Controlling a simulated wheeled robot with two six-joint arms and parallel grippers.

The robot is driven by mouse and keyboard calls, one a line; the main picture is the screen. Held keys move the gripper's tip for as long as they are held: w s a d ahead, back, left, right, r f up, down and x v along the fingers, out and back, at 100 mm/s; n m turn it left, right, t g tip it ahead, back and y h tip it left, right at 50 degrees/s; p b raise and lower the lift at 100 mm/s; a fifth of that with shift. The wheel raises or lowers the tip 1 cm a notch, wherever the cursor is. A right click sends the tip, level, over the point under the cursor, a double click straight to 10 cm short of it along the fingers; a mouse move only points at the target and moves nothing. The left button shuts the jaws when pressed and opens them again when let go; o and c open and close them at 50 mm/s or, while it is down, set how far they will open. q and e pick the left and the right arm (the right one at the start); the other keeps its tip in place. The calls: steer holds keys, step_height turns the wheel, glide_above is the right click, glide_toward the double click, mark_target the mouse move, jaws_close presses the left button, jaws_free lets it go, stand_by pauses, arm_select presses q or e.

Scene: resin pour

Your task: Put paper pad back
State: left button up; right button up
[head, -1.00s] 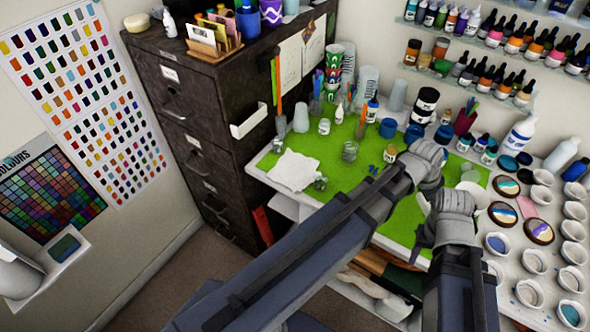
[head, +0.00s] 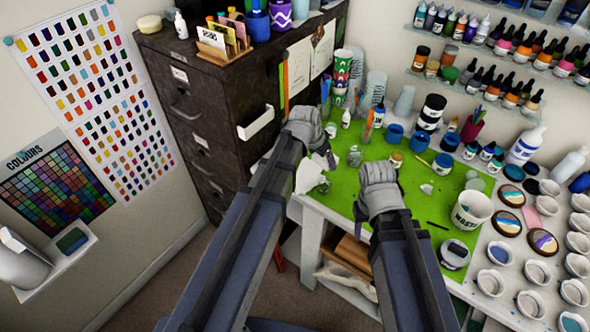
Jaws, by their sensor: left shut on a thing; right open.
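A white, ragged-edged paper sheet or pad (head: 309,180) shows at the left edge of the green mat (head: 440,206), partly covered by my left arm. My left gripper (head: 328,157) is just above and touching it or nearly so. It is shut, apparently on this white pad, but the contact is hidden by the hand. My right gripper (head: 361,210) is open and empty over the front part of the mat.
A dark filing cabinet (head: 205,85) with a white holder (head: 256,123) on its side stands left of the table. Glass jars, cups and bottles crowd the mat's back. A waste cup (head: 472,211) and small bowls (head: 530,304) stand at the right.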

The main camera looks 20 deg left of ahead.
arm_select(q)
steer(key=w+a+n, duration=0.2)
steer(key=a, duration=0.7)
steer(key=shift+t+y, duration=0.3)
step_height(320, 180, down, 6)
steer(key=b, duration=0.6)
steer(key=shift+r, duration=0.15)
step_height(320, 180, down, 4)
steer(key=b, duration=0.3)
steer(key=shift+r+b, duration=0.15)
steer(key=shift+b, duration=0.2)
steer(key=o, duration=1.1)
